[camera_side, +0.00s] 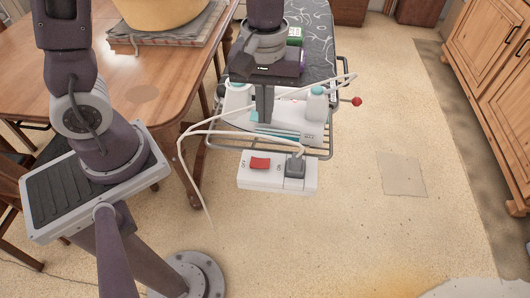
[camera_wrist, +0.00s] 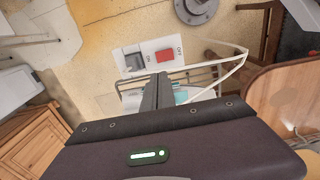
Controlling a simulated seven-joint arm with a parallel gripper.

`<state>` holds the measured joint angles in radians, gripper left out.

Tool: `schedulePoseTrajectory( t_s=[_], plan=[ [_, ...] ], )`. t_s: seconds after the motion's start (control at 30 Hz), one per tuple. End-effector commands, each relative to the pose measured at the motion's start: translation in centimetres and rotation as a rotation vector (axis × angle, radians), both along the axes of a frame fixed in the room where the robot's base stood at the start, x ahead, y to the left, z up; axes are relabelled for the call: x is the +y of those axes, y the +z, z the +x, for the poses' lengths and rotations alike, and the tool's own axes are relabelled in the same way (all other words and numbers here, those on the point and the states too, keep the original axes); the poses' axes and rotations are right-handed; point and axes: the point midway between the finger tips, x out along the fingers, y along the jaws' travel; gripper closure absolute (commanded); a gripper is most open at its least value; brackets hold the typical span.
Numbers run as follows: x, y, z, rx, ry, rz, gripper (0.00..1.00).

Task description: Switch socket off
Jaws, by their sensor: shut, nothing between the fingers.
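The white socket block (camera_side: 277,186) sits at the near end of the ironing board's wire rack, with a red rocker switch (camera_side: 260,163) on its top. An OFF label is left of the switch and an ON label right of it. Which side is pressed I cannot tell. A dark plug (camera_side: 295,167) with a white cord is in the block's right end. My gripper (camera_side: 264,118) is shut and empty, pointing down behind the block, apart from the switch. The wrist view shows the fingers (camera_wrist: 157,92) near the block (camera_wrist: 148,44) and its red switch (camera_wrist: 165,56).
A white and teal appliance (camera_side: 312,132) stands on the wire rack (camera_side: 325,156) under and around my gripper. The white cord (camera_side: 215,131) loops left and over the rack. A wooden table (camera_side: 140,70) is at left. Open floor lies at right.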

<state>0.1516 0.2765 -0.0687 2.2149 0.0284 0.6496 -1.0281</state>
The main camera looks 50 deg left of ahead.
Motion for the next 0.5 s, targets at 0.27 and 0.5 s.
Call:
schedulePoseTrajectory(
  t_s=[0.27,0.5],
  plan=[
    [0.0,-0.9,-0.1,0.002,-0.001,0.001,1.00],
    [0.0,-5.9,-0.2,0.006,-0.003,0.002,1.00]
  ],
)
